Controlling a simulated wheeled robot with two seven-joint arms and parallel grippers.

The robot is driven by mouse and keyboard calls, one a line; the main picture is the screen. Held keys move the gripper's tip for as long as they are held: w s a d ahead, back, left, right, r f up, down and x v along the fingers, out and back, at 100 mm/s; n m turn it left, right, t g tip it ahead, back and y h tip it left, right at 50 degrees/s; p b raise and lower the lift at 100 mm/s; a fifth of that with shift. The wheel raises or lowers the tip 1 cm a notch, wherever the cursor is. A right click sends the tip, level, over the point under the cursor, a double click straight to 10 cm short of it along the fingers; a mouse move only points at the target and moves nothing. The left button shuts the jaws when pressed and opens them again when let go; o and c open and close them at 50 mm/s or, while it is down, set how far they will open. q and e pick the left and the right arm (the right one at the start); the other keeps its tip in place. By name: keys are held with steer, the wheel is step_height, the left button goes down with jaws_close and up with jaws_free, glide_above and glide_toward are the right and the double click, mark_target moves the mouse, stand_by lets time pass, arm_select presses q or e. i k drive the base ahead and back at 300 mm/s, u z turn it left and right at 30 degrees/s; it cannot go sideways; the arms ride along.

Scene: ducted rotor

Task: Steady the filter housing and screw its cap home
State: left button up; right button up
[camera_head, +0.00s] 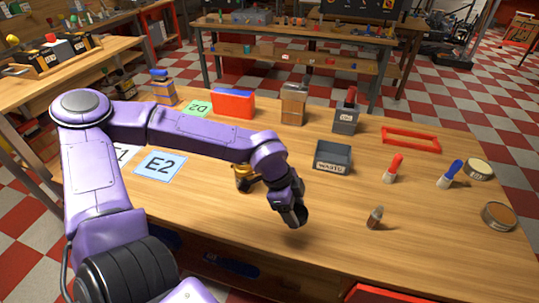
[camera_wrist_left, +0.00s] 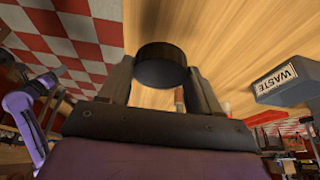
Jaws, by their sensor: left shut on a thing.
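My left gripper (camera_head: 293,213) hangs above the front middle of the wooden table, pointing down. In the left wrist view its two fingers (camera_wrist_left: 158,85) are shut on a dark, round, short cylinder, which looks like the cap (camera_wrist_left: 160,66). In the head view the fingers mostly hide this piece. A yellow-brown object (camera_head: 242,180) stands on the table just left of the left wrist, partly hidden by my arm; I cannot tell whether it is the filter housing.
A grey WASTE bin (camera_head: 333,157) stands behind and right of the gripper. The front right is mostly clear.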

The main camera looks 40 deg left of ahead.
mark_target(240, 171)
steer(key=z, duration=0.95)
steer(key=k, duration=1)
steer(key=u, duration=1.65)
steer(key=i, duration=0.55)
steer(key=u, duration=0.1)
